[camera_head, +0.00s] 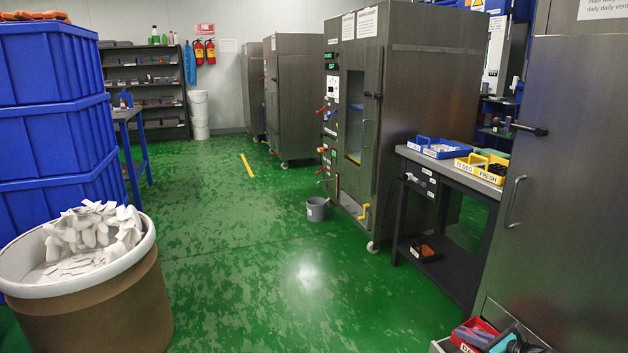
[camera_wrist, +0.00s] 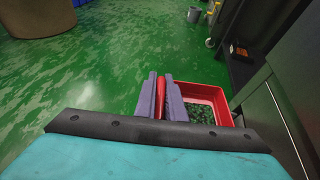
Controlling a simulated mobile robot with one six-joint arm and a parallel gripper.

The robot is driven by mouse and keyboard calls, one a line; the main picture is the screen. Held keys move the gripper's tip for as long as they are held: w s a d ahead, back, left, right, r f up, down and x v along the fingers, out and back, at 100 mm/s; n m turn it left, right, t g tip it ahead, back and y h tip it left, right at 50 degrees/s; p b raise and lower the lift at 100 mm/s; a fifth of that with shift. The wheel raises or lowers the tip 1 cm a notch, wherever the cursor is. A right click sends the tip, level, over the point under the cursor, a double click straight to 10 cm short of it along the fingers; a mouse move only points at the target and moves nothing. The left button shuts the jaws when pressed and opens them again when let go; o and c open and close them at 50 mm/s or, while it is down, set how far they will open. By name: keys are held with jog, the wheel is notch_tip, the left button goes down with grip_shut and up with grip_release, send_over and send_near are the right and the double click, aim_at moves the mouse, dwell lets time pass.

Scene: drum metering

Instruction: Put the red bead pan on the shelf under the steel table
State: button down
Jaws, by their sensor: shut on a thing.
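The red bead pan (camera_wrist: 228,108) holds dark green beads in the wrist view. Its wall is between the two purple-grey fingers of my gripper (camera_wrist: 161,82), which is shut on it. In the head view the red pan (camera_head: 465,342) shows at the bottom right, partly cut off, with my gripper (camera_head: 507,342) at its right side. The steel table (camera_head: 452,176) stands ahead at the right. Its dark lower shelf (camera_head: 455,270) carries a small black bin with orange-brown contents (camera_head: 422,250) near its left end; the shelf's right part is partly hidden.
Blue trays (camera_head: 450,152) and yellow trays (camera_head: 483,170) stand on the tabletop. A steel cabinet (camera_head: 560,180) rises close at the right. A tall oven (camera_head: 420,90) stands behind the table, with a grey bucket (camera_head: 317,208) beside it. The green floor (camera_head: 290,280) is clear in the middle.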

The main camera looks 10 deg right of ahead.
jog(key=w+a+r+n+g+y, duration=0.1)
jog(key=w+a+r+n+y, duration=0.1)
jog(key=a+r, duration=0.6)
jog(key=w+a+r+n+g+y, duration=0.15)
jog(key=a+r, duration=0.25)
jog(key=a, duration=0.7)
jog(key=w+a+r+n+g+y, duration=0.1)
jog(key=w+a+r+n, duration=0.15)
jog(key=a+r, duration=0.55)
jog(key=s+a+r+g+y, duration=0.15)
jog(key=s+a, duration=0.35)
jog(key=a, duration=0.5)
notch_tip(320, 180, up, 22)
jog(key=p, duration=2.9)
jog(key=shift+w+d+t+h+p, duration=0.2)
jog(key=shift+t+h+p, duration=0.1)
jog(key=shift+p, duration=0.1)
jog(key=shift+s+f, duration=0.1)
jog(key=shift+f, duration=0.05)
